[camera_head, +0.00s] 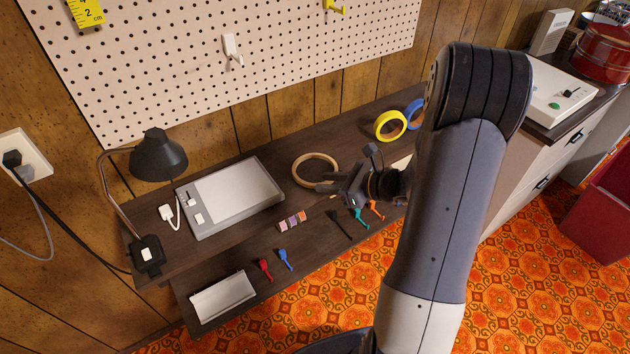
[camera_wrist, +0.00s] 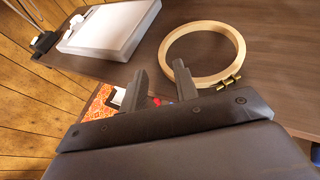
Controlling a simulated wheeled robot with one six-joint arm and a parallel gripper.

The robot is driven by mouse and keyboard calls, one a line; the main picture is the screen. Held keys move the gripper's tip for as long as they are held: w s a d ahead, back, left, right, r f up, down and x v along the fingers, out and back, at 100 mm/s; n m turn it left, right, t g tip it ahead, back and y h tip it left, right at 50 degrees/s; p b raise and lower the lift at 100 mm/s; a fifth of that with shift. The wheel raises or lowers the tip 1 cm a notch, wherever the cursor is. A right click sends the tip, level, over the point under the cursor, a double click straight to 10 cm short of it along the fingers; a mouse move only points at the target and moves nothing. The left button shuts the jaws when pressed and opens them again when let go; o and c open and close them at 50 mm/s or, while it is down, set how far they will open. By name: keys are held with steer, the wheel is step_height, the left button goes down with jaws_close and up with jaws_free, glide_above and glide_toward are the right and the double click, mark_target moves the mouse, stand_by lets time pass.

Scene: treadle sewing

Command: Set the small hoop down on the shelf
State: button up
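The small hoop is a pale wooden ring with a brass screw. Its rim (camera_head: 316,154) appears to lie flat on the dark wooden shelf (camera_head: 255,240) below the pegboard. In the wrist view its rim (camera_wrist: 200,25) is just beyond my fingers, with the brass screw (camera_wrist: 230,82) at its lower right. My gripper (camera_head: 325,184) is at the hoop's near right side. In the wrist view my gripper (camera_wrist: 158,72) has its fingers apart with nothing between them. One finger overlaps the hoop's lower left rim; I cannot tell whether they touch.
A grey-white tablet-like device (camera_head: 235,195) lies left of the hoop. Yellow (camera_head: 390,125) and blue (camera_head: 414,113) tape rolls stand to the right. Small coloured blocks (camera_head: 291,220) and tools (camera_head: 266,268) lie near the front edge. A black lamp (camera_head: 158,158) stands at the left.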

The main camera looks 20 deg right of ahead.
steer(key=v, duration=0.6)
steer(key=shift+s, duration=0.2)
